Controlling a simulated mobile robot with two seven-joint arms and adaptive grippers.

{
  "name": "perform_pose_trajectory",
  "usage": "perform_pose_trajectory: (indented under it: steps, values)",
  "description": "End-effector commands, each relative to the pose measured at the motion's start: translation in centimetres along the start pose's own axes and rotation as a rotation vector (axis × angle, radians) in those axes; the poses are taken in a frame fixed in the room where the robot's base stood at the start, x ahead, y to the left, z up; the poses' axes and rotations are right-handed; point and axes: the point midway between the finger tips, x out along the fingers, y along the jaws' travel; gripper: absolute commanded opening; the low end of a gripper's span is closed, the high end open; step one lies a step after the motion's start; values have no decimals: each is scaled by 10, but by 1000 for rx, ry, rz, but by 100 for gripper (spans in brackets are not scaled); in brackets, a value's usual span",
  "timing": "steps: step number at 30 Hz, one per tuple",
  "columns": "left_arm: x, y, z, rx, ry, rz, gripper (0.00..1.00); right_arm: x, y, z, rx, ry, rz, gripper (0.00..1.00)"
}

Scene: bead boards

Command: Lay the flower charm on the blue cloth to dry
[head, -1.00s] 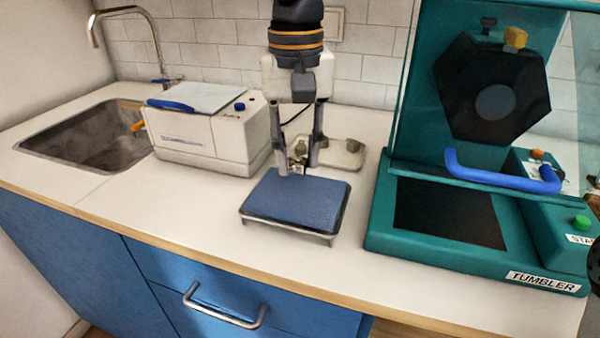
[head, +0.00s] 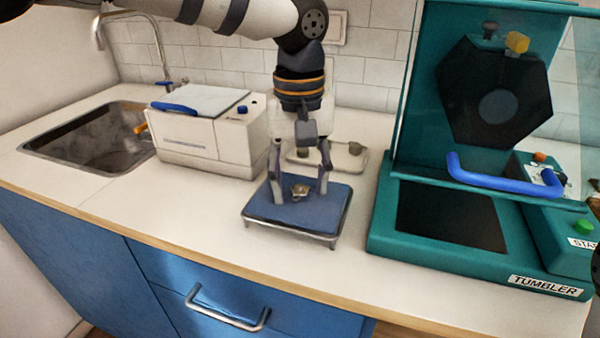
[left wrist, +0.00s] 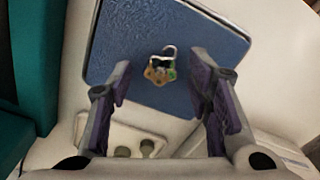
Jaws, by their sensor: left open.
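The flower charm (head: 300,190) lies on the blue cloth (head: 318,212), which covers a low metal-framed stand on the counter. In the left wrist view the charm (left wrist: 160,68) is small, gold with green parts and a loop at one end, and the cloth (left wrist: 130,30) is around it. My left gripper (head: 299,194) is open, its fingers pointing down at the cloth on either side of the charm. In the left wrist view the open fingers (left wrist: 161,90) stand apart from the charm. My right gripper is not in view.
A pale tray (head: 340,162) with small knobs sits behind the cloth. A white box-shaped machine (head: 210,140) stands to the left, beside the sink (head: 90,140). The teal tumbler (head: 385,235) stands close on the right. The counter in front is clear.

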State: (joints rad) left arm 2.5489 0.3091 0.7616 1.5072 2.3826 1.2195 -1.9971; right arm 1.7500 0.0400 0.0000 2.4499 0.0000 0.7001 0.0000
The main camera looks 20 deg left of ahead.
Motion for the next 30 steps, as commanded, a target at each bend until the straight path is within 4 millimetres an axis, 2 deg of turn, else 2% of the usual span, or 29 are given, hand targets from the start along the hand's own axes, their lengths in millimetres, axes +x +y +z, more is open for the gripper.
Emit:
perform_pose_trajectory:
  steps: [4,9,15,20,30]
  values:
    - [-22,1,-1,-1,3,4,46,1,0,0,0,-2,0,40]
    - [-69,1,-1,-1,2,4,46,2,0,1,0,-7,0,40]
    - [-111,1,-1,-2,1,2,46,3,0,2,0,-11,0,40]
    - [-122,0,0,1,-2,-1,46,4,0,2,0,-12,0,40]
    - [-122,0,0,0,-1,-1,46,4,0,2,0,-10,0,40]
